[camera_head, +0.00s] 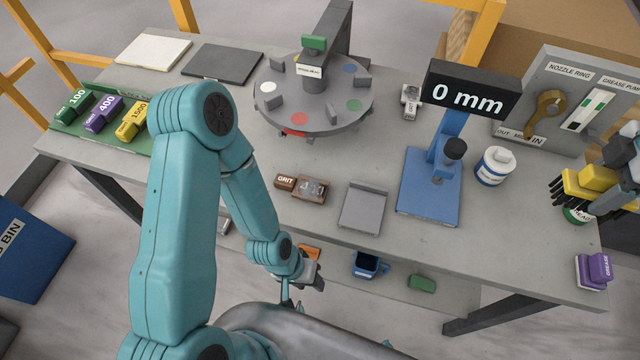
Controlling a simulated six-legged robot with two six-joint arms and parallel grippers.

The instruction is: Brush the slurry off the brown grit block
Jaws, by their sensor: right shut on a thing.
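The brown grit block (285,182), labelled GRIT, lies near the middle of the bench. Its right part carries a greyish, mottled film. My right gripper (608,192) is at the right edge, far from the block. It is shut on a yellow brush (583,184) with black bristles pointing down, above a green-labelled pot (576,215); whether the bristles touch the pot I cannot tell. My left gripper (312,276) hangs in front of the bench's near edge, below the block. Its fingers are small and partly hidden, so their opening is unclear.
A grey tray (363,207) and a blue gauge stand (428,190) reading 0 mm stand right of the block. A turntable (330,100) is behind it. Coloured grit blocks (103,113) are at left. A blue mug (368,266) is lower down, below the bench top.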

